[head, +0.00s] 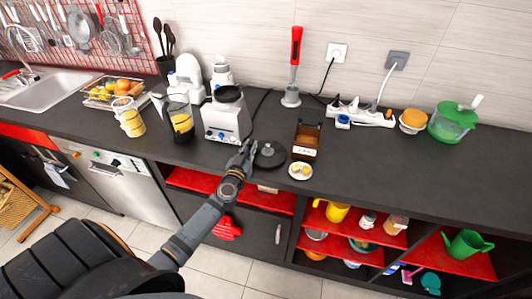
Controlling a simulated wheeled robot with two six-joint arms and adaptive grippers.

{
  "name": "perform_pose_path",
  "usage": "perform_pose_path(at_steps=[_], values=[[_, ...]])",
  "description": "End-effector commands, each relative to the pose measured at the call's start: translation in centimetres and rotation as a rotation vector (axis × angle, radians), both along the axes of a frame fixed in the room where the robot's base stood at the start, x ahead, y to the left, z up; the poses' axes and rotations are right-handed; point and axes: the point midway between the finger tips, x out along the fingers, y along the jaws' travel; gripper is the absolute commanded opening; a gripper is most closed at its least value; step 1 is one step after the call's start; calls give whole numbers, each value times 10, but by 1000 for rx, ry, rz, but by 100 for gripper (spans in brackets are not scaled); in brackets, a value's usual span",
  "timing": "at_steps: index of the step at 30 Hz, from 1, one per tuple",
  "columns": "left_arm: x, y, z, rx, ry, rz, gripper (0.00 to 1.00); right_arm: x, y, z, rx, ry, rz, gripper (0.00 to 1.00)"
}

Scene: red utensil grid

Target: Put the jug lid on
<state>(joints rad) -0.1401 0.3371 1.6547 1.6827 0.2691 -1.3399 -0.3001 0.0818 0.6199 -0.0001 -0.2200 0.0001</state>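A dark round lid (269,156) with a raised knob lies flat on the dark counter, near its front edge. My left gripper (247,149) is low over the counter just left of the lid, close to its rim. The view is too small to tell whether the fingers touch the lid or how far apart they are. My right gripper is not in view.
A small plate with yellow pieces (300,171) and a brown-black box (306,141) are right of the lid. A red-handled tool (294,64) stands behind. The counter front between plate and bowl is clear.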

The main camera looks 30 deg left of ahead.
Motion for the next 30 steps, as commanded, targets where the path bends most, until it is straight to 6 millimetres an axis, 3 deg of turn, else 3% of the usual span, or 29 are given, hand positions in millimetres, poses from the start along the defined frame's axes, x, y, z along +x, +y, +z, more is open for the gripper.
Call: perform_pose_path(at_steps=[2,16,25,30], values=[[0,0,0,0,0,0,0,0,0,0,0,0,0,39],[0,0,6,0,-1,0,0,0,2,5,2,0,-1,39],[-1,1,40,2,-1,-1,0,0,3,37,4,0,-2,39],[-19,9,61,4,1,-1,0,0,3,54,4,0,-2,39]])
